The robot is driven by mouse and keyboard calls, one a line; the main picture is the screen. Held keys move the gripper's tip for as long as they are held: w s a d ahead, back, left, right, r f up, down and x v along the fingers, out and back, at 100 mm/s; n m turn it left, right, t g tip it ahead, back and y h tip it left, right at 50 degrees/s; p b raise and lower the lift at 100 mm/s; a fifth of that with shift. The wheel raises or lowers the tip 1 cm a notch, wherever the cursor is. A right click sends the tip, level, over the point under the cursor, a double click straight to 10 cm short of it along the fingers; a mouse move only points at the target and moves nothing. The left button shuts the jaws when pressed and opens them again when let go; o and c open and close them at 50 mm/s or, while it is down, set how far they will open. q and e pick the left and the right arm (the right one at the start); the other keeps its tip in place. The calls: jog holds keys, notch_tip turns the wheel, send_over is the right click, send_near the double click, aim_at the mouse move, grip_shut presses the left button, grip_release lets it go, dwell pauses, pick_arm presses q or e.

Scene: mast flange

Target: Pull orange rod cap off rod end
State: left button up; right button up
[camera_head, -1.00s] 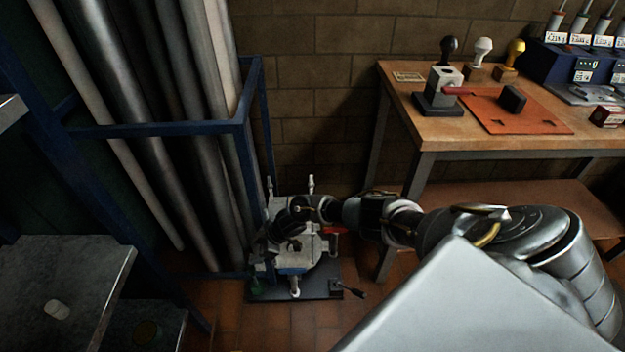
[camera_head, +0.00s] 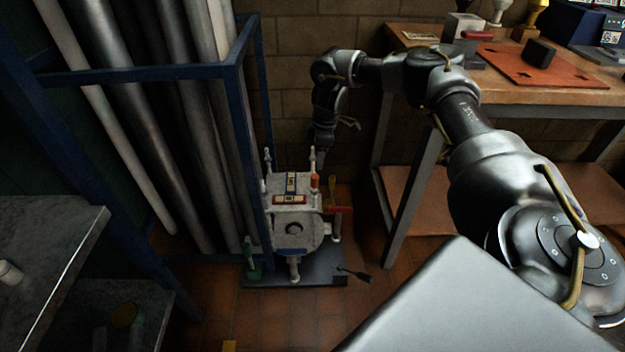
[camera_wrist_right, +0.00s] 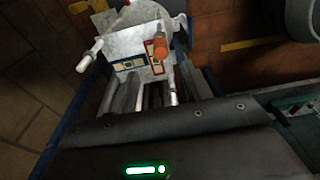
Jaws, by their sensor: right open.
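The orange rod cap (camera_head: 315,181) sits on a rod end at the right side of the grey-white flange block (camera_head: 282,213). In the right wrist view the orange cap (camera_wrist_right: 159,52) shows near the middle, with the flange block (camera_wrist_right: 128,38) behind and to its left. My right gripper (camera_head: 322,150) hangs down just above and behind the cap, apart from it. Its dark fingers (camera_wrist_right: 163,88) are spread and empty in the wrist view. My left gripper is in neither current view.
White-tipped rods stand around the block on a dark base plate (camera_head: 290,274). A blue rack (camera_head: 238,105) with tall pipes stands close on the left. A wooden workbench (camera_head: 540,97) stands at right. A red handle (camera_head: 340,209) juts from the block's right side.

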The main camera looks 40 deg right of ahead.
aim_at(315, 176)
notch_tip(315, 176, down, 3)
jog(key=shift+w+a+f+b, duration=0.1)
jog(key=shift+w+a+b, duration=0.05)
jog(key=shift+b, duration=0.15)
jog(key=shift+f, duration=0.5)
jog(key=shift+w+a+f+b, duration=0.15)
jog(key=shift+f+b, duration=0.4)
jog(key=shift+f, duration=0.65)
jog(key=shift+a+f+b, duration=0.25)
jog(key=shift+f+b, duration=0.3)
jog(key=shift+f, duration=0.85)
jog(key=c, duration=1)
pick_arm(q)
jog(key=s+a+r+n+t, duration=0.1)
jog(key=a+r+t, duration=0.2)
jog(key=t, duration=0.3)
jog(key=shift+a+r+h, duration=0.4)
jog(key=shift+r, duration=0.35)
jog(key=shift+s, duration=0.1)
pick_arm(e)
jog(key=shift+r, duration=0.15)
